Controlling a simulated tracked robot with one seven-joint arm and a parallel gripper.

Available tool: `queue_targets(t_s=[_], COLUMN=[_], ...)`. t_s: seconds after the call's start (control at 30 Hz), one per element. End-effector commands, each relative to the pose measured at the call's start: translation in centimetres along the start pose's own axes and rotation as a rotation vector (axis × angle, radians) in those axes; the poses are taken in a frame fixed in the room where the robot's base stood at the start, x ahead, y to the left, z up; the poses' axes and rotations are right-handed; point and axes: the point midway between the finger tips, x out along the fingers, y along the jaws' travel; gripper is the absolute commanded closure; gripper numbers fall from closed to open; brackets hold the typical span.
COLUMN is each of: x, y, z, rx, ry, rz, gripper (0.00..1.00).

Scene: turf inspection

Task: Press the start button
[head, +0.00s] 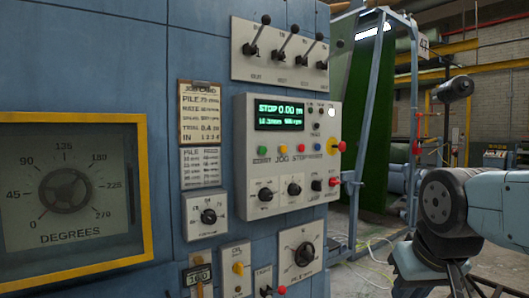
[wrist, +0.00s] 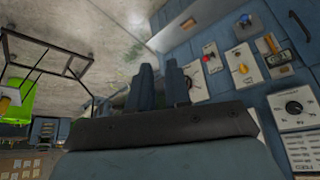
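The control panel (head: 288,155) is a pale box on the blue cabinet, with a green display (head: 280,114) reading STOP 0.00 m. My gripper (wrist: 160,68) shows in the wrist view as two dark blue fingers close together, touching nothing. Whether they are fully shut is unclear. The button row is not recognisable in the wrist view.
Four levers (head: 284,45) sit above the panel. A red knob (head: 334,181) protrudes at its lower right. Left are a job card (head: 200,112) and a yellow-framed degree dial (head: 68,195). A blue frame (head: 356,150) with green turf stands behind. Floor (head: 365,270) right of the cabinet looks open.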

Motion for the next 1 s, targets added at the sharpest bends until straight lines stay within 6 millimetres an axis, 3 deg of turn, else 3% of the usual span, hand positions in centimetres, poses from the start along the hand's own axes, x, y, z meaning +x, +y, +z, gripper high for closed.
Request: queue_targets(t_s=[0.2,1.0], x=[0.00,0.00], y=[0.00,0.00], z=[0.00,0.00], rx=[0.000,0.000], ry=[0.000,0.000], rz=[0.000,0.000], gripper=[1.00,1.00])
